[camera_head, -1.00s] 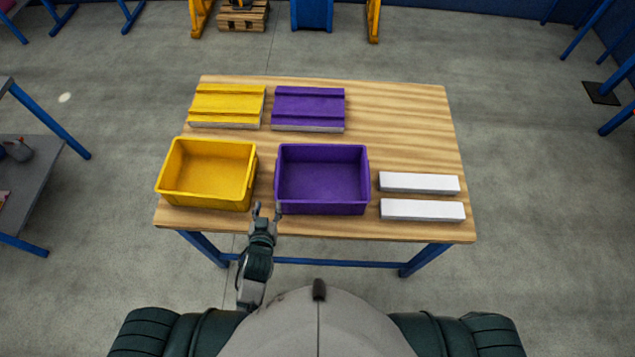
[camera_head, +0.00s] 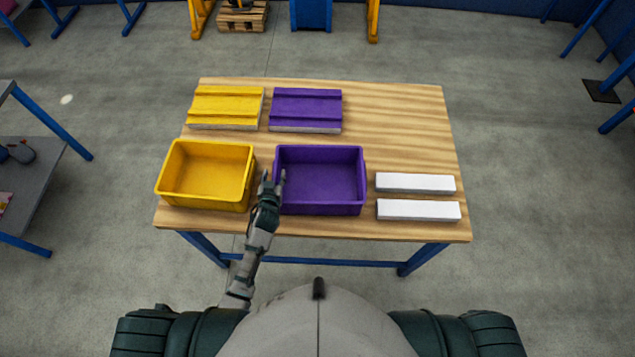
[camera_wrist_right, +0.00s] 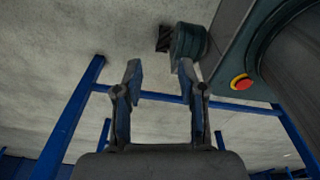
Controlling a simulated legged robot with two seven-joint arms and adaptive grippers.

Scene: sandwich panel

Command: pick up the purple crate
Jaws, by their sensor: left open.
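The purple crate (camera_head: 322,180) stands upright and empty on the wooden table, right of the yellow crate. My left gripper (camera_head: 273,177) is open at the purple crate's left wall, its fingertips near the rim; I cannot tell whether they touch or straddle the wall. In the right wrist view my right gripper (camera_wrist_right: 158,72) has its two fingers apart with nothing between them. It points at the floor and blue frame bars, and it does not show in the head view.
A yellow crate (camera_head: 206,175) stands close left of my left gripper. Behind are a yellow panel (camera_head: 226,106) and a purple panel (camera_head: 306,109). Two white bars (camera_head: 416,184) (camera_head: 418,210) lie to the right. The wooden table (camera_head: 400,125) is bare at the back right.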

